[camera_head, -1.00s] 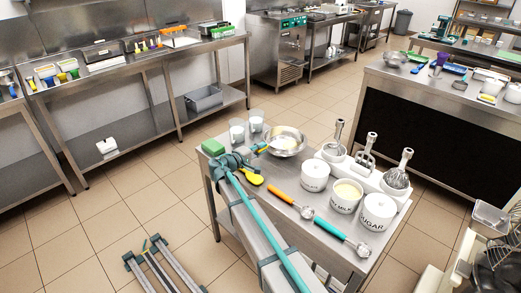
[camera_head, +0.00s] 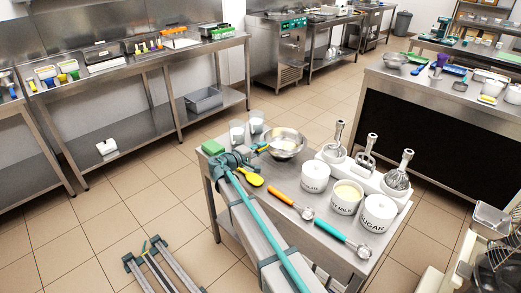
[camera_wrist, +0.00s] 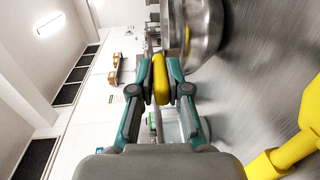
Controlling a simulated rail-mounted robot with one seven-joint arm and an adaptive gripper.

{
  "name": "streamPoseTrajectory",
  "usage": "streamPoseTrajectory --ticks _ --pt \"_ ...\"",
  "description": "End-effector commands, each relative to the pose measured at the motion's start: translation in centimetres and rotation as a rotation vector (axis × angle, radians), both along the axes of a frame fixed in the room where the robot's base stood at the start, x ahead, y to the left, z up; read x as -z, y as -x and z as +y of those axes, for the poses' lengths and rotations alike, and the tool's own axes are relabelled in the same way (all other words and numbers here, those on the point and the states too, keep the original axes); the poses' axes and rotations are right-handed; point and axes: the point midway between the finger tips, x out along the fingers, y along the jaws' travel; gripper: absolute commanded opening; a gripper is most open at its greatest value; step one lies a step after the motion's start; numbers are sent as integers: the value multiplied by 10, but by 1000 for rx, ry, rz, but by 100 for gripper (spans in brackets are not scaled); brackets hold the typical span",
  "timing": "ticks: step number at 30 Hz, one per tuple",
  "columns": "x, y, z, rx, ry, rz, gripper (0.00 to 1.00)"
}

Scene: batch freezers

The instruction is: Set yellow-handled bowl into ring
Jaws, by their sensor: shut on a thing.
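The steel bowl (camera_head: 286,146) is at the back of the small steel table, beside two white-filled glasses. Its yellow handle (camera_wrist: 160,80) is between my fingers in the wrist view, where the bowl's curved wall (camera_wrist: 205,28) shows beyond them. My gripper (camera_wrist: 161,92) is shut on that handle; it also shows in the head view (camera_head: 255,151), left of the bowl. The bowl is at or just above the tabletop; I cannot tell which. I cannot make out the ring clearly in either view.
A whisk machine (camera_head: 503,254) is at lower right.

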Motion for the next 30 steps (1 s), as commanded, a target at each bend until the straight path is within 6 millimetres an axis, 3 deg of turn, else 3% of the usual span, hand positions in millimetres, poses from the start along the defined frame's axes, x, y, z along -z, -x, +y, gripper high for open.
streamPoseTrajectory --ticks 30 --pt "13 0 0 0 -1 1 0"
